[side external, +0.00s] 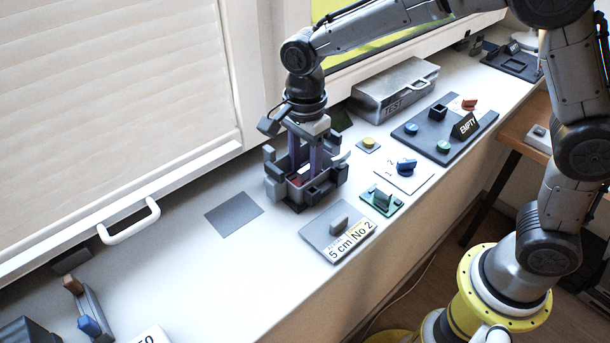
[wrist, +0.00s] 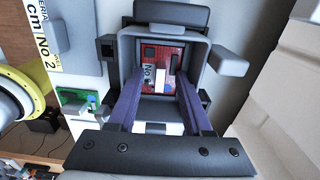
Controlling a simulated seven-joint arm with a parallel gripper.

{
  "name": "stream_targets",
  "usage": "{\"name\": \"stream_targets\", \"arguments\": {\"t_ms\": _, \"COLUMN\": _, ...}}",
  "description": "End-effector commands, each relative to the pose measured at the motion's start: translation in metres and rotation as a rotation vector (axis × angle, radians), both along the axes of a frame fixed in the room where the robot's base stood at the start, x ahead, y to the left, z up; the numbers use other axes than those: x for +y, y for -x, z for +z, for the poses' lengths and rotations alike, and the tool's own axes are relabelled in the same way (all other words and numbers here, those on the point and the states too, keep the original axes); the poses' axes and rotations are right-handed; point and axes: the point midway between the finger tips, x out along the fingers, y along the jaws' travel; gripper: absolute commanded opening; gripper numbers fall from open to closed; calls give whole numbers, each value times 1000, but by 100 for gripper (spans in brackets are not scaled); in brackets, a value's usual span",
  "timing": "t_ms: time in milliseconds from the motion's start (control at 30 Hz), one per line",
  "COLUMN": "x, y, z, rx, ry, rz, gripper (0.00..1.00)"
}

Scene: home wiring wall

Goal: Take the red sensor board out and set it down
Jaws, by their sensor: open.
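The red sensor board (wrist: 172,55) lies inside a dark grey open-topped holder (side external: 318,192) on the white sill. In the wrist view the board shows at the bottom of the holder (wrist: 205,50), with a white label and a pale upright piece on it. A little red also shows through the holder in the side view. My gripper (side external: 305,165) points down into the holder from above. Its purple fingers (wrist: 162,88) are open, one on each side of the pale piece. Whether they touch anything is too small to tell.
A flat grey square (side external: 234,213) left of the holder is bare. A grey plate marked "5 cm No 2" (side external: 318,228) and a small green board (side external: 370,203) stand close in front. A grey TEST case (side external: 385,95) and a dark tray marked EMPTY (side external: 425,128) are to the right.

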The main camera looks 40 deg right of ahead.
Motion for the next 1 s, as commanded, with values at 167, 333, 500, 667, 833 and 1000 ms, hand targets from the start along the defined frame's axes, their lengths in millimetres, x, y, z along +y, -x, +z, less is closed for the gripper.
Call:
{"name": "stream_targets", "arguments": {"t_ms": 167, "x": 0, "y": 0, "z": 0, "rx": 0, "ry": 0, "rz": 0, "gripper": 48}}
{"name": "stream_targets", "arguments": {"t_ms": 333, "x": 0, "y": 0, "z": 0, "rx": 0, "ry": 0, "rz": 0, "gripper": 18}}
{"name": "stream_targets", "arguments": {"t_ms": 500, "x": 0, "y": 0, "z": 0, "rx": 0, "ry": 0, "rz": 0, "gripper": 0}}
{"name": "stream_targets", "arguments": {"t_ms": 667, "x": 0, "y": 0, "z": 1, "rx": -1, "ry": 0, "rz": 0, "gripper": 0}}
{"name": "stream_targets", "arguments": {"t_ms": 833, "x": 0, "y": 0, "z": 1, "rx": -1, "ry": 0, "rz": 0, "gripper": 0}}
{"name": "stream_targets", "arguments": {"t_ms": 1000, "x": 0, "y": -1, "z": 12, "rx": -4, "ry": -2, "rz": 0, "gripper": 0}}
